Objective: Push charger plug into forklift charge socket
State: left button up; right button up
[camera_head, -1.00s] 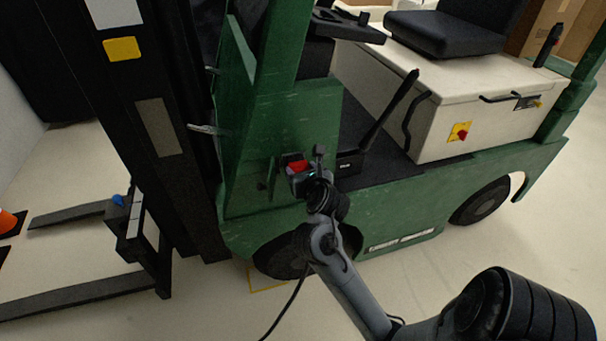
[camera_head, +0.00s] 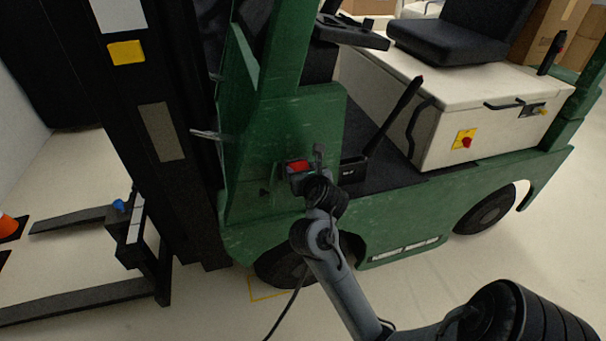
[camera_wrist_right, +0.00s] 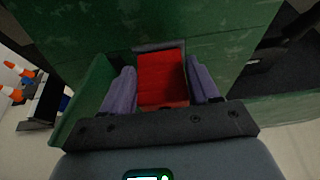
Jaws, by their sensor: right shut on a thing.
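The red charger plug (camera_wrist_right: 161,80) sits between the two fingers of my right gripper (camera_wrist_right: 162,88) in the right wrist view. In the head view the red plug (camera_head: 297,166) shows at the green side panel of the forklift (camera_head: 330,115), with my right gripper (camera_head: 304,175) around it. My right gripper is shut on the plug. A dark frame (camera_wrist_right: 158,46) edges the plug's far end against the green panel. The socket opening is hidden, and I cannot tell how deep the plug is. My left gripper is not in view.
The forklift's mast (camera_head: 150,120) and forks (camera_head: 80,300) stand to the left. A black lever (camera_head: 395,110) rises right of the gripper, and a white battery cover (camera_head: 450,110) lies beyond. A dark cable (camera_head: 288,315) hangs by my arm.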

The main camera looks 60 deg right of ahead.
jog(key=o, duration=1.3)
jog(key=shift+o, duration=0.2)
jog(key=shift+s+a+r+p, duration=0.3)
jog(key=shift+p, duration=0.15)
jog(key=p+v, duration=0.4)
jog(key=v, duration=0.5)
jog(key=shift+s+a, duration=0.3)
jog(key=shift+a, duration=0.05)
jog(key=shift+p, duration=0.35)
